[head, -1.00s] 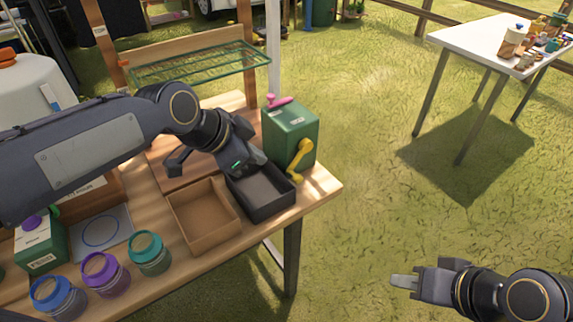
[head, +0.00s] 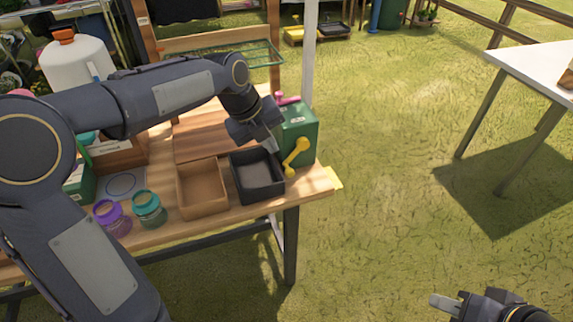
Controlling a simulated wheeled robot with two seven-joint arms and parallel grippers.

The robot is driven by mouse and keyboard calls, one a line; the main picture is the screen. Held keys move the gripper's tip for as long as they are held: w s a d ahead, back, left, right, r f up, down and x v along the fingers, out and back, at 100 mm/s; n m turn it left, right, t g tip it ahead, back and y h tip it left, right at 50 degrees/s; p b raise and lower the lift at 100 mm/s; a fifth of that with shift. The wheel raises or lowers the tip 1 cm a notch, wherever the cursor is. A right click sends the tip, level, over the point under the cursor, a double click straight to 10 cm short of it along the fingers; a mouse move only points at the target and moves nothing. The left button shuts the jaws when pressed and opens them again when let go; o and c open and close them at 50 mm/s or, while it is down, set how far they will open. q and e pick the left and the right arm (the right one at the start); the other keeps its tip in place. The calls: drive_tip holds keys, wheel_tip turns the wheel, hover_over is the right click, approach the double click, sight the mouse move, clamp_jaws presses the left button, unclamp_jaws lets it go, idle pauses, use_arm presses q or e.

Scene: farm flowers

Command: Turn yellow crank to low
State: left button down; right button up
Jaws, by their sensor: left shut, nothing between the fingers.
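The yellow crank (head: 297,152) is on the front of a green box (head: 308,124) at the right end of the wooden table. Its handle slants from upper right to lower left. A pink part (head: 287,99) sits on top of the box. My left gripper (head: 271,146) is shut and empty, pointing down above the black tray, just left of the crank. I cannot tell whether it touches the green box. My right gripper (head: 446,303) is at the bottom right edge, away from the table; its jaws are too cut off to judge.
A black tray (head: 278,193) and a brown tray (head: 203,211) stand side by side on the table (head: 245,209). Teal (head: 149,208) and purple (head: 112,217) jars stand further left. A white table (head: 528,63) is at the right. Grass lies open between.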

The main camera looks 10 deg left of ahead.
sight(288, 172)
use_arm(q)
drive_tip(key=x, duration=0.9)
drive_tip(key=shift+w+d+f, duration=0.1)
drive_tip(key=shift+d+f, duration=0.05)
drive_tip(key=shift+f, duration=0.15)
drive_tip(key=shift+b+x, duration=1)
drive_tip(key=shift+b, duration=0.15)
drive_tip(key=shift+r, duration=0.1)
